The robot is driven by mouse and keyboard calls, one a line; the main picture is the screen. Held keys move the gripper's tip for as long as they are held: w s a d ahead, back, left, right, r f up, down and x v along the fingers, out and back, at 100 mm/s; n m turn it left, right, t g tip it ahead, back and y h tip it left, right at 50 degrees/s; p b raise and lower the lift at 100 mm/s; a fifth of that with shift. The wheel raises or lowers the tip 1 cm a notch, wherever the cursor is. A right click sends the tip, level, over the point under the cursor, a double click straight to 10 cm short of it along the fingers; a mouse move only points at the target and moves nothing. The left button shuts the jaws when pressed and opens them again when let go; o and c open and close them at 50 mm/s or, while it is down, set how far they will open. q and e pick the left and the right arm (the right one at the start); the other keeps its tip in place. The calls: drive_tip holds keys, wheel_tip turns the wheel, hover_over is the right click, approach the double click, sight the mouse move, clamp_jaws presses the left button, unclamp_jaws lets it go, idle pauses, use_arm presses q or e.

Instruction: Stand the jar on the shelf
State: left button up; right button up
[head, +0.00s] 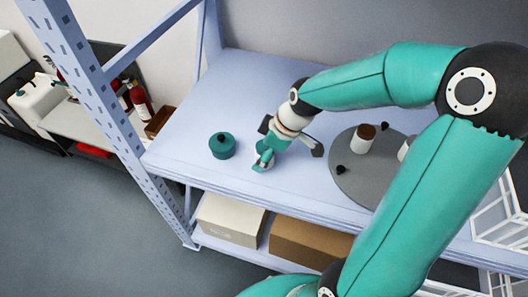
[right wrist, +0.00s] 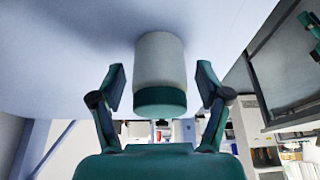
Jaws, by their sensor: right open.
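The jar, white with a teal lid, stands between the spread fingers of my right gripper (right wrist: 160,88) in the right wrist view, where its white body (right wrist: 160,60) shows against the shelf surface. A gap shows between it and each finger. My right gripper is open. My left gripper is out of view.
A teal pot with a black knob (head: 222,147) stands just left of my right gripper. A grey disc (head: 350,183) to the right bears a brown-lidded white jar (head: 363,139) and small black knobs. Boxes (head: 232,220) fill the lower shelf. A blue post (head: 85,65) rises at left.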

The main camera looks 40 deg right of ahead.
drive_tip(key=shift+r, duration=0.1)
drive_tip(key=p+v, duration=0.1)
drive_tip(key=v, duration=1.1)
